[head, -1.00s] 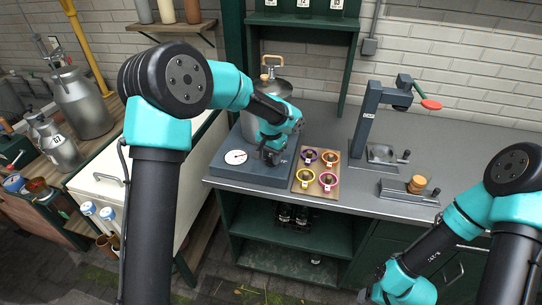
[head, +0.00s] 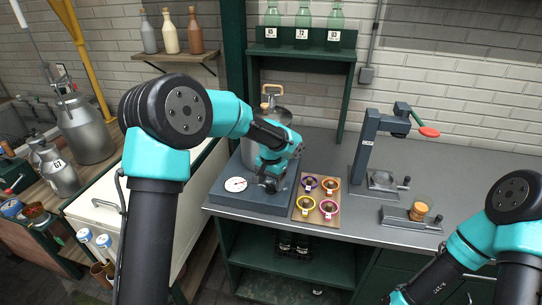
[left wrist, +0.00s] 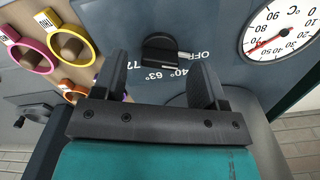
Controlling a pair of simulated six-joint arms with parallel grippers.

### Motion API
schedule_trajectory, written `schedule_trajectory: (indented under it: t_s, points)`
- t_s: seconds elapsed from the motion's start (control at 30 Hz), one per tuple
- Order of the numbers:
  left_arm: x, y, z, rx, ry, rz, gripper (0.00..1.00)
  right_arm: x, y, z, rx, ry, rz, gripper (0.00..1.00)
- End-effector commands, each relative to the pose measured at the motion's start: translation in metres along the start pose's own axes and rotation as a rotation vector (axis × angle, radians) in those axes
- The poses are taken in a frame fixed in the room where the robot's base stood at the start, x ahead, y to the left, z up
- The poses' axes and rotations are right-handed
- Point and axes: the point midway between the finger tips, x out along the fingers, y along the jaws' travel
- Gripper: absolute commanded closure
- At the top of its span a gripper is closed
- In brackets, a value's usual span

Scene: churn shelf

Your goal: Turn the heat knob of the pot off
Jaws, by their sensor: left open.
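The heat knob (left wrist: 160,48) is black with a white mark, on the dark front of the pot's heater base. The white mark points right, close to the OFF label; several temperature numbers lie around it. My left gripper (left wrist: 160,82) is open, with its two fingers either side of the knob's line and the knob just beyond the tips; contact cannot be told. In the head view the left gripper (head: 270,184) is in front of the metal pot (head: 249,152), over the heater base (head: 232,199), and hides the knob. My right gripper is below the picture.
A round temperature dial (left wrist: 280,32) sits beside the knob. A wooden board (head: 300,216) with several coloured rings lies right of the base. A grey press (head: 364,150) stands further right. Bottles stand on the shelf (head: 300,52) above.

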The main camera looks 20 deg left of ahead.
Motion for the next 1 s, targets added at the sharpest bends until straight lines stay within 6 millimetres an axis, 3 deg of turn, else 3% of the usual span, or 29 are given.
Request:
schedule_trajectory:
  t_s: [0.7,1.0]
  points:
    - [-0.131,0.0,-0.001,0.0,0.003,0.0,0.34,0.0,0.0,0.0,0.0,0.0,0.0,0.34]
    - [-0.162,0.0,0.0,-0.001,0.0,0.0,0.34,0.0,0.0,0.0,0.0,0.0,0.0,0.34]
